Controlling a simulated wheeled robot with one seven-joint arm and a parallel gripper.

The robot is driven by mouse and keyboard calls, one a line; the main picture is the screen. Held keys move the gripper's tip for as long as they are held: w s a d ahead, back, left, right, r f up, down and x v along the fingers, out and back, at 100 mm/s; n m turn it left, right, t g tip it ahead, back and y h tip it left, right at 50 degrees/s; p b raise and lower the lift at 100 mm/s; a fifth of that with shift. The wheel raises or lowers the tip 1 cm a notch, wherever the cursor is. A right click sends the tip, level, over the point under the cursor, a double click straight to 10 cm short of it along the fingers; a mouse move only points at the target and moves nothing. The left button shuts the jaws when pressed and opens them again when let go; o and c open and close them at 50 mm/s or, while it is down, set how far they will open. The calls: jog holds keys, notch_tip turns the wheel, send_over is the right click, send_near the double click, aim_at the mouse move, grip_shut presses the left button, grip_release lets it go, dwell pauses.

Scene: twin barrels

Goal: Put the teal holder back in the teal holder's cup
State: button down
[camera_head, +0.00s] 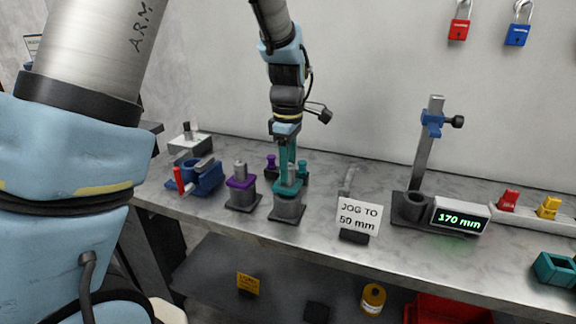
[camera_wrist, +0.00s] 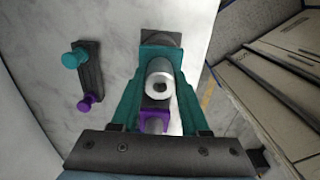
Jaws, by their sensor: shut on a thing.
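My gripper (camera_head: 288,172), with teal fingers, points down and is shut on the teal holder (camera_head: 287,188) at the front of the bench. The holder is at the mouth of a dark grey cup (camera_head: 287,209); I cannot tell whether it is fully seated or just above it. In the wrist view the fingers of my gripper (camera_wrist: 160,66) stand on both sides of the teal holder (camera_wrist: 160,52) and its pale metal cylinder (camera_wrist: 160,78). The purple holder (camera_head: 241,183) stands upright in its own grey cup to the left.
A dark stand with a purple knob (camera_head: 271,160) and a teal knob (camera_head: 303,166) is close behind. A blue vise (camera_head: 203,179) is left. A sign (camera_head: 359,215), a post fixture (camera_head: 420,170) and a display reading 170 mm (camera_head: 460,215) are right.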

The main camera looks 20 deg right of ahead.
jog(key=shift+f+b, duration=0.35)
jog(key=shift+f, duration=0.4)
jog(key=shift+c, duration=1.6)
grip_release()
notch_tip(320, 180, up, 11)
jog(key=b, duration=0.1)
jog(key=shift+b, duration=0.35)
jog(key=w+a+f+m, duration=0.1)
jog(key=a+f+m, duration=0.2)
jog(key=a, duration=0.6)
jog(key=w+a+f+m, duration=0.1)
jog(key=a+f+m, duration=0.15)
jog(key=a, duration=0.65)
jog(key=s+a+f+m, duration=0.2)
jog(key=s+a, duration=0.1)
jog(key=a, duration=0.3)
jog(key=s+a+f+m+t, duration=0.1)
jog(key=s+a+f+m, duration=0.2)
jog(key=a, duration=0.3)
jog(key=shift+a+t, duration=0.15)
jog(key=shift+t, duration=0.15)
